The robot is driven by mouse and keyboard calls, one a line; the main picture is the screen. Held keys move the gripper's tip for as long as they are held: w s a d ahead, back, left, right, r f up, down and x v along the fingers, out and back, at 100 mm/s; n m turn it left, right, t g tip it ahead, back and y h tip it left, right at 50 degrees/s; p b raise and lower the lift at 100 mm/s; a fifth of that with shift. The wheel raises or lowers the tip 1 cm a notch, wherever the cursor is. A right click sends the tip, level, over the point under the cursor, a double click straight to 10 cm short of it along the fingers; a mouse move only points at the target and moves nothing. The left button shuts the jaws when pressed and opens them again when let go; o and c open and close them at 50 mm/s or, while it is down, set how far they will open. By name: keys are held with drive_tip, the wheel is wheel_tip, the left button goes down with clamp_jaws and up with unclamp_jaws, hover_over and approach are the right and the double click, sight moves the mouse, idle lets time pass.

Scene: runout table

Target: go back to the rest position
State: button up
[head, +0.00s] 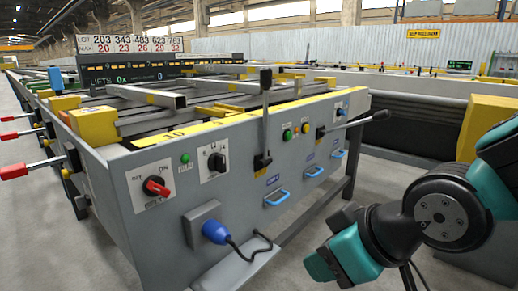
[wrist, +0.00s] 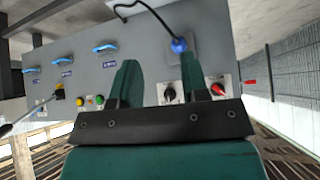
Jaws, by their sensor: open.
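My gripper (wrist: 158,62) is open in the wrist view, with two dark green fingers apart and nothing between them. It points towards the grey control panel (wrist: 135,50) of the runout table, which shows turned over in that view. A gap to the panel seems to remain, but its size is hard to tell. In the head view my teal and black arm (head: 400,225) is folded at the lower right, in front of the table's right end; the fingers cannot be made out there.
The panel (head: 130,245) carries a red rotary switch (head: 157,187), a black selector (head: 216,162), a blue plug (head: 215,232) with a hanging cable, blue handles (head: 277,198) and upright and sideways levers (head: 265,120). A yellow block (head: 485,125) stands behind my arm. Floor is clear between.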

drive_tip(key=s+d+r+m+g+h+p, duration=0.1)
drive_tip(key=s+d+r+g, duration=0.15)
drive_tip(key=s, duration=0.25)
drive_tip(key=s+d+r+g+p, duration=0.2)
drive_tip(key=s+d+g, duration=0.1)
drive_tip(key=s, duration=0.1)
wheel_tip(320, 180, up, 37)
drive_tip(key=p, duration=3.6)
drive_tip(key=shift+r+p, duration=0.15)
drive_tip(key=shift+p, duration=0.25)
drive_tip(key=shift+a, duration=0.15)
